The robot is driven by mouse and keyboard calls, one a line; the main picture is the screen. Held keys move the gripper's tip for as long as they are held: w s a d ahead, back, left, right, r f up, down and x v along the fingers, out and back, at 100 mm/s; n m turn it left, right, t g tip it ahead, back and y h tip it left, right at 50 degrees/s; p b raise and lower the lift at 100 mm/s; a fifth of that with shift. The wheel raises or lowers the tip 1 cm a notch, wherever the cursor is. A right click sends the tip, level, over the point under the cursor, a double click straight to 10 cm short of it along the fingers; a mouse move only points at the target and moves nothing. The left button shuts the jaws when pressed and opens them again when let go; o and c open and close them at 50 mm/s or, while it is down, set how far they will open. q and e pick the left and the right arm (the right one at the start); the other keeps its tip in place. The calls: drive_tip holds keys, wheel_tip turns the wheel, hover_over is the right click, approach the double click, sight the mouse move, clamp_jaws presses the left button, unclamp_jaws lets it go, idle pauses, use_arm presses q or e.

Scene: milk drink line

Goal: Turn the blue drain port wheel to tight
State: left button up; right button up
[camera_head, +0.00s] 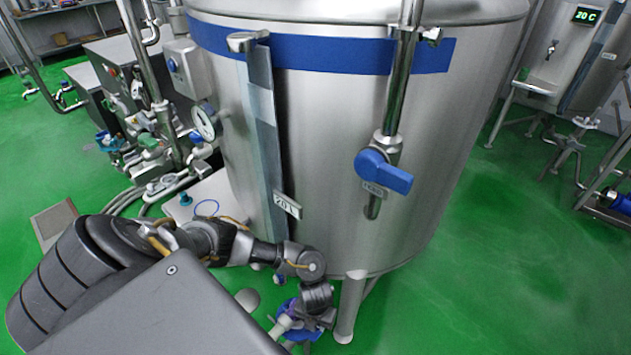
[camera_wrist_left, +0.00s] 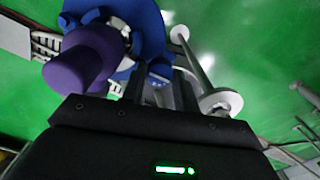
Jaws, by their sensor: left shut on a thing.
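The blue drain port wheel (camera_head: 301,334) sits low beneath the large steel tank (camera_head: 340,150), near a tank leg, partly covered by my left gripper (camera_head: 306,316). In the left wrist view, the blue wheel (camera_wrist_left: 152,30) fills the top middle, with a purple knob-like part (camera_wrist_left: 78,60) in front of it on the left. My left gripper (camera_wrist_left: 160,92) is shut on the wheel's near rim; the exact contact is dark and partly hidden. Any mark of how tight the wheel is cannot be read. My right gripper is not in view.
A steel tank leg (camera_head: 349,306) stands just right of my left gripper. A blue-handled valve (camera_head: 384,170) hangs on a pipe at the tank's front. Pipes and a gauge (camera_head: 204,122) crowd the left. The green floor at the right is mostly open.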

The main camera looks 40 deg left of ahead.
use_arm(q)
drive_tip(key=shift+m, duration=0.5)
drive_tip(key=o, duration=1)
wheel_tip(320, 180, up, 8)
drive_tip(key=shift+f+p, duration=0.25)
drive_tip(key=shift+p, duration=0.3)
drive_tip(key=shift+d, duration=0.1)
